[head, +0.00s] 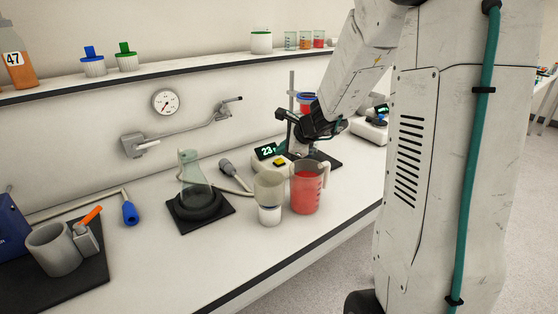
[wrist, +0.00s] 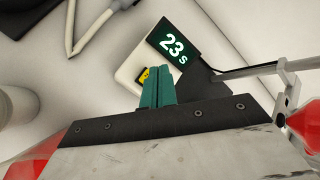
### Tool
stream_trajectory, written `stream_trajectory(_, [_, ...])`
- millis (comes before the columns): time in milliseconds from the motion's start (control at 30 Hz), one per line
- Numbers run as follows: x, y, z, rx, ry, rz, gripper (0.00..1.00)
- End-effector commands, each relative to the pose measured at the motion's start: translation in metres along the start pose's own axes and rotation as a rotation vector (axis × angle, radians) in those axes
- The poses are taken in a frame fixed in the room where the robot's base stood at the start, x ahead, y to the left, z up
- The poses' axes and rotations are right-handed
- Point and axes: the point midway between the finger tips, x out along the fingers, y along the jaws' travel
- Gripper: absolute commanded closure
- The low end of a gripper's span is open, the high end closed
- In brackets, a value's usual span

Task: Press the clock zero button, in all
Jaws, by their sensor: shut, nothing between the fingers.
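The clock (head: 269,152) is a small white device with a dark display reading 23 in green-white digits, on the bench in the head view. In the wrist view the clock display (wrist: 173,45) reads "23 s". A yellow button (wrist: 144,75) with a dark mark sits on its white body beside the display; it also shows in the head view (head: 280,162). My gripper (wrist: 158,76) has its teal fingers together and empty. The fingertips appear right beside the yellow button and hide part of it. I cannot tell if they touch it. In the head view my gripper (head: 283,147) is by the clock.
A flask (head: 193,172) sits on a black base to the left. A stand with a metal rod (head: 291,90) is close behind my gripper.

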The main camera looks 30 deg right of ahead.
Motion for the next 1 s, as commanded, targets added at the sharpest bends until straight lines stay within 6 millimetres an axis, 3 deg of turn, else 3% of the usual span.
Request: stream_trajectory(1000, [0.0054, 0.0043, -0.0041, 0.001, 0.000, 0.001, 1.00])
